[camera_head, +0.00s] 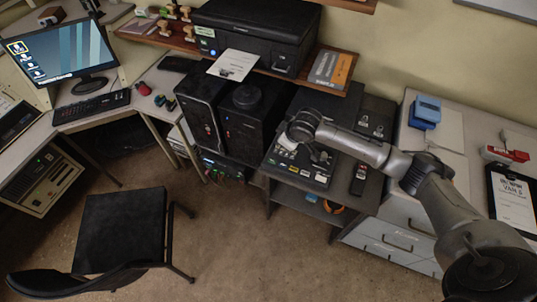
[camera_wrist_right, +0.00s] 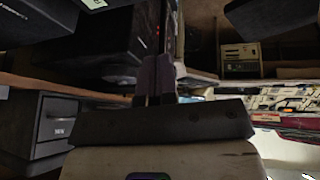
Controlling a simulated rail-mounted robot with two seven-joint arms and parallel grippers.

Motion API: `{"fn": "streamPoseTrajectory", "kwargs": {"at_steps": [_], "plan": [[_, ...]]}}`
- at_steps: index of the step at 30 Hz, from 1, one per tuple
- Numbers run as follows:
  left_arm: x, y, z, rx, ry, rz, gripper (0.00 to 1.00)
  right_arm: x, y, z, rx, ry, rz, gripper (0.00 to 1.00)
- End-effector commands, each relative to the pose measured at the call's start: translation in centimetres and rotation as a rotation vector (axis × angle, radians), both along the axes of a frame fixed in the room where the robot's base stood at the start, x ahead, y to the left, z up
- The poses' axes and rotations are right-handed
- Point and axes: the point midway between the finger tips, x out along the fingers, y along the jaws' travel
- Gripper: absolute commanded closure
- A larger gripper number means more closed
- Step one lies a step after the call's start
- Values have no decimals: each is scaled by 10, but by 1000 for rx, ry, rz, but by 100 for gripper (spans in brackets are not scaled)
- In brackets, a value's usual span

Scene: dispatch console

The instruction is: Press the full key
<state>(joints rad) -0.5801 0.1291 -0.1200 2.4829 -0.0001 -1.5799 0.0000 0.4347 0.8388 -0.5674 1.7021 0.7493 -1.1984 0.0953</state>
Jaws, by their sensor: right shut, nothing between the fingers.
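The dark console (camera_head: 300,172) with rows of small light keys sits on a dark stand in the middle of the head view. The full key cannot be told apart from the other keys at this size. My right gripper (camera_head: 290,141) is over the back part of the console, and my arm hides some of its keys. In the right wrist view the two fingers of the right gripper (camera_wrist_right: 155,78) are together, with nothing between them. Whether the fingertips touch a key cannot be told. My left gripper is not in view.
Black computer towers (camera_head: 204,112) stand left of the console. A dark handset (camera_head: 359,181) lies at its right. A printer (camera_head: 255,33) sits on the shelf behind. White drawers (camera_head: 400,236) stand to the right, and a black chair (camera_head: 118,230) is on the floor at left.

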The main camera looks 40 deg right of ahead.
Motion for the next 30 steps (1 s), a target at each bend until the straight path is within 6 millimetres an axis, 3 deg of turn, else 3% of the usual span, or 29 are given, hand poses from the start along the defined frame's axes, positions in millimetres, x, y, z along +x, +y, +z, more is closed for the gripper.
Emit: {"fn": "streamPoseTrajectory", "kwargs": {"at_steps": [1,3,6,15,30], "plan": [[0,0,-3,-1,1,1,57,-2,-8,-22,72,36,-48,100],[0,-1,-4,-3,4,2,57,-1,-8,-39,193,58,-115,100],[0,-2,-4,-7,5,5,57,6,-9,-50,356,57,-217,100],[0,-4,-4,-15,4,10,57,30,4,-32,659,-42,-380,100],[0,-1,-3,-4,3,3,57,33,4,-30,688,-53,-413,100]]}}
